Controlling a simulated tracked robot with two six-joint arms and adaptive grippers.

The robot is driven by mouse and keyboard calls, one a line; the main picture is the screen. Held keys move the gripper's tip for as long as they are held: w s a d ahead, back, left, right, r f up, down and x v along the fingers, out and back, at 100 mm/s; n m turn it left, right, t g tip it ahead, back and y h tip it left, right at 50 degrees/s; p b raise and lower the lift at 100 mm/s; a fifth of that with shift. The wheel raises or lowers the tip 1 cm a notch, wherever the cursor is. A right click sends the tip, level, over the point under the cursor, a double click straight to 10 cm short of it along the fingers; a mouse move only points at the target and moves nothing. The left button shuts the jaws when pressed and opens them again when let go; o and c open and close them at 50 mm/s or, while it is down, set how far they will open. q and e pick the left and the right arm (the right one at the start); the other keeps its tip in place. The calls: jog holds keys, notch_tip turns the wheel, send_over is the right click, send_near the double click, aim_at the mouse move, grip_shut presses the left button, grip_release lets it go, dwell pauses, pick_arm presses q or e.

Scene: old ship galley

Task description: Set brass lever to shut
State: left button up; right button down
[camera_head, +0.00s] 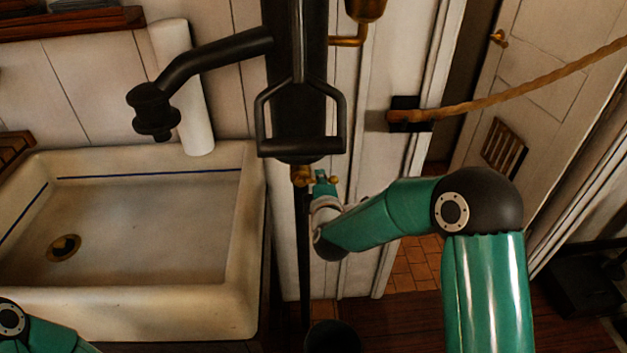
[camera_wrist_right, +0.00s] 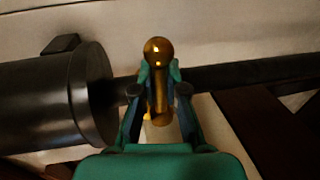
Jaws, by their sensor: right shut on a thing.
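The brass lever (camera_head: 300,176) is a small brass fitting on the dark vertical pipe, just below the black pump body. In the right wrist view the lever (camera_wrist_right: 158,51) has a round ball end and a short shaft. My right gripper (camera_wrist_right: 160,78) is shut on that shaft, one finger on each side, with the ball showing beyond the fingertips. In the head view my right gripper (camera_head: 321,184) is small and partly hidden by its own wrist. Only a piece of my left arm shows at the lower left; its gripper is out of view.
A white sink (camera_head: 140,225) with a brass drain stands left. The black pump (camera_head: 301,148) has a loop handle and a spout over the sink. A rope (camera_head: 520,83) crosses the doorway at right. A dark bucket (camera_head: 332,337) sits below the pipe.

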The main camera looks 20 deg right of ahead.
jog(key=c, duration=1.2)
grip_release()
jog(key=v, duration=1.2)
jog(key=shift+a+f, duration=0.1)
